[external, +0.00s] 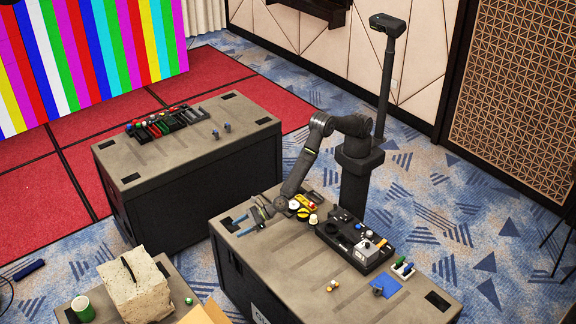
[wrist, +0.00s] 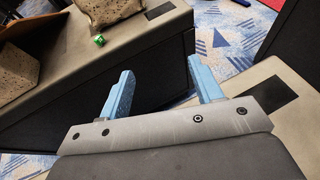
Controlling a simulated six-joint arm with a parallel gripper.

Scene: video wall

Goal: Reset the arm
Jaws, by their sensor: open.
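My gripper (external: 249,222) is at the left end of the near case in the external view, low over its top or just past its edge; the exact height is hard to tell. In the wrist view my gripper (wrist: 162,88) has its two blue fingers wide apart with nothing between them. My arm (external: 302,165) reaches down and to the left from its dark column. The near case (external: 330,295) has a grey top that carries the tools and parts.
A second case (external: 185,160) holds a row of tools. A stone-like block (external: 135,287) and a green can (external: 83,309) stand front left.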

